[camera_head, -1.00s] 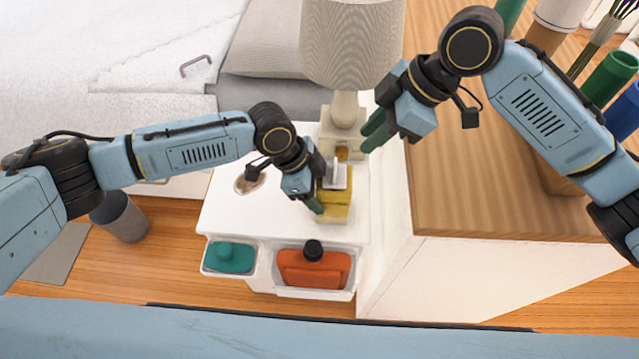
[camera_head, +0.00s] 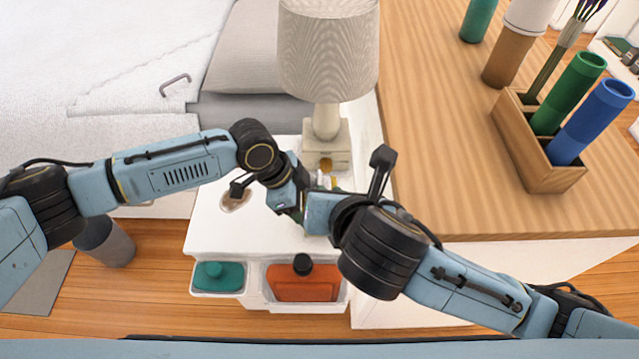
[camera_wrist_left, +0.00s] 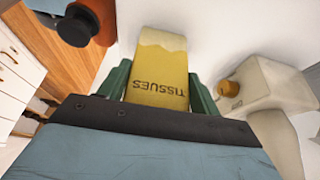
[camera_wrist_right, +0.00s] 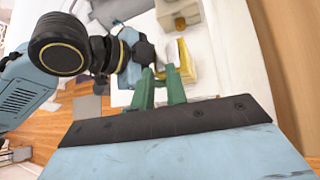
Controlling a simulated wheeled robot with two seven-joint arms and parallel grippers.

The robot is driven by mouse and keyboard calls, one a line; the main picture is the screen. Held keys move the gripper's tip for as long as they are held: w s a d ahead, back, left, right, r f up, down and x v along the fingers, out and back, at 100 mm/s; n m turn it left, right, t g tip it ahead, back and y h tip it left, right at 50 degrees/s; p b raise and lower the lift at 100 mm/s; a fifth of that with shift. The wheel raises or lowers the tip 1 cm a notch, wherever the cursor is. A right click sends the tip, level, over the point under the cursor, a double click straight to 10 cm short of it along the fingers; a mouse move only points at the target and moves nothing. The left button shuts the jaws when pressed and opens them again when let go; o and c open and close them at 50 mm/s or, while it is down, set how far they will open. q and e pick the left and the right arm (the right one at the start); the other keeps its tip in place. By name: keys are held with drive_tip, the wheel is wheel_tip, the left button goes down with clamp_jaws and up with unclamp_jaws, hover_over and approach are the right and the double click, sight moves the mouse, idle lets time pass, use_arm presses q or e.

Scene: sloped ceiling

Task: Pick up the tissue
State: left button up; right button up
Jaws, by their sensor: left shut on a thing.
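The yellow tissue box (camera_wrist_left: 160,72), marked TISSUES, sits between the green fingers of my left gripper (camera_wrist_left: 158,84) in the left wrist view. The left gripper is shut on the box, over the white nightstand (camera_head: 225,222). The right wrist view shows part of the yellow box (camera_wrist_right: 187,68) with a pale tissue (camera_wrist_right: 172,50) beside it. My right gripper (camera_wrist_right: 160,72) points at the tissue and box, its two green fingers a little apart. I cannot tell whether they touch the tissue. In the head view my arms hide most of the box and both gripper tips.
A lamp (camera_head: 326,60) stands just behind the box. A wooden tabletop (camera_head: 440,130) with a brush holder (camera_head: 535,150) lies to the right. The bed (camera_head: 90,90) is at left.

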sight(320, 175)
drive_tip(key=s+r+n+t, duration=0.2)
drive_tip(key=s+r+n, duration=0.1)
drive_tip(key=shift+h, duration=0.3)
drive_tip(key=x, duration=0.5)
drive_tip(key=f+x, duration=0.1)
drive_tip(key=x, duration=0.5)
drive_tip(key=shift+s+d, duration=0.1)
drive_tip(key=shift+d, duration=0.05)
clamp_jaws()
wheel_tip(320, 175, up, 10)
idle(0.4)
